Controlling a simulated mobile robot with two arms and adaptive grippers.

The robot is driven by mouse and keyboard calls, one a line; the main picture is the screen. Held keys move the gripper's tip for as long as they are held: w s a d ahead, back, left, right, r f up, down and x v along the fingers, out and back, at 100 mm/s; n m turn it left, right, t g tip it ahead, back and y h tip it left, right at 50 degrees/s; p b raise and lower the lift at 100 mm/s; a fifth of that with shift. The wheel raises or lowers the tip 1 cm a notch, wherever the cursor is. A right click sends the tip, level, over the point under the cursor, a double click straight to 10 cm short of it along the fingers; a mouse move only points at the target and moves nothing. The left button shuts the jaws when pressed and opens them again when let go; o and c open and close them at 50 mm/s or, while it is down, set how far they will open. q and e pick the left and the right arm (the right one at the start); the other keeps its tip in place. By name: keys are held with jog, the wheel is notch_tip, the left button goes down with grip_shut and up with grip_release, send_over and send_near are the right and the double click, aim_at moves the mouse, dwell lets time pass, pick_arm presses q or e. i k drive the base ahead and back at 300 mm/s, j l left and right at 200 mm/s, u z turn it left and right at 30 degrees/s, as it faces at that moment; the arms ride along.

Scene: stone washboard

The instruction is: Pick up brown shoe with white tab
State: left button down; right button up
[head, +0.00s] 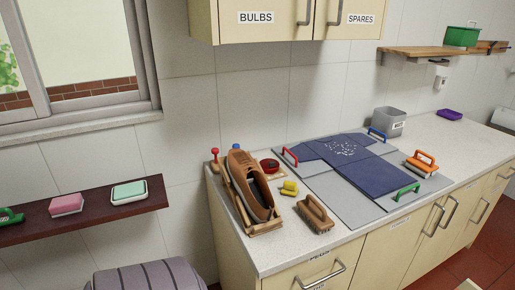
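A brown shoe (247,181) stands at the left end of the pale stone counter. Its opening is dark and faces up and to the right. It sits on a light wooden stand (265,228). I cannot make out a white tab on it at this size. Neither of my grippers is in view, and nothing is seen touching the shoe.
A wooden-handled brush (315,212), yellow piece (289,188), red tin (270,166) and red-tipped stick (214,153) surround the shoe. Right of them, dark blue cloth (378,183) covers grey boards. A dark shelf (85,212) is left; cupboards (285,20) hang above.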

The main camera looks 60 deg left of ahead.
aim_at(246, 175)
jog(key=u, duration=1.85)
